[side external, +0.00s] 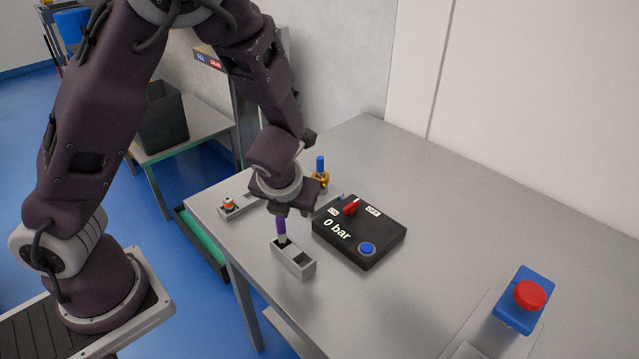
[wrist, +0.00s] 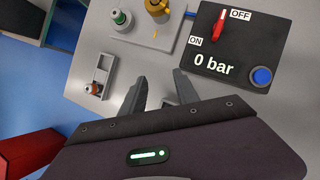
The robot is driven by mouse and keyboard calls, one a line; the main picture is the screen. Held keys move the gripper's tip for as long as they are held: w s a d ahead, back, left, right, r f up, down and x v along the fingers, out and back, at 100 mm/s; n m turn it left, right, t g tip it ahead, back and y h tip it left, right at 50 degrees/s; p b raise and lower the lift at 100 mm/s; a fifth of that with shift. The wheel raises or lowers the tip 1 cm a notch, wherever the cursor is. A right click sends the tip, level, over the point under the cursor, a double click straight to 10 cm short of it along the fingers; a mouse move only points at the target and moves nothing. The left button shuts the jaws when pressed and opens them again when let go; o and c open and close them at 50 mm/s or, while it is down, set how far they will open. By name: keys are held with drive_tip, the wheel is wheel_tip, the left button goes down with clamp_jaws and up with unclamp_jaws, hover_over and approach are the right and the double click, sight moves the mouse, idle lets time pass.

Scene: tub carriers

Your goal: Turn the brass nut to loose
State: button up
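The brass nut (side external: 320,178) sits on a grey plate behind my gripper in the side view, with a blue cylinder rising above it. In the wrist view the brass nut (wrist: 157,9) is cut by the top edge, and a small yellow mark lies on the plate below it. My gripper (side external: 290,211) points down above the grey two-slot holder and is clear of the nut. The wrist view shows its fingers (wrist: 160,92) apart with nothing visible gripped. Which setting the nut is at cannot be told.
A black box (side external: 361,232) reads "0 bar"; its red lever points toward OFF. A purple-topped tool (side external: 281,231) stands in the grey holder (side external: 294,260) under my gripper. A green-topped fitting (wrist: 121,19) stands beside the nut. A red button (side external: 529,294) sits front right.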

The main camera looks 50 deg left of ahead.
drive_tip(key=w+d+r+n+t+y, duration=0.1)
drive_tip(key=w+r+n+t+y, duration=0.15)
drive_tip(key=r, duration=0.35)
drive_tip(key=w+d+r+n+t+y, duration=0.1)
drive_tip(key=w+r+t+y, duration=0.25)
drive_tip(key=r, duration=0.25)
drive_tip(key=shift+g+h, duration=0.3)
drive_tip(key=shift+g, duration=0.2)
drive_tip(key=f, duration=1.1)
drive_tip(key=shift+w+a+f, duration=0.1)
drive_tip(key=shift+a+f, duration=0.2)
drive_tip(key=shift+a, duration=0.1)
drive_tip(key=x, duration=0.6)
drive_tip(key=shift+a+f, duration=0.1)
drive_tip(key=shift+f, duration=0.3)
drive_tip(key=shift+w+a+f, duration=0.15)
drive_tip(key=shift+w+a, duration=0.15)
drive_tip(key=shift+w, duration=0.05)
clamp_jaws()
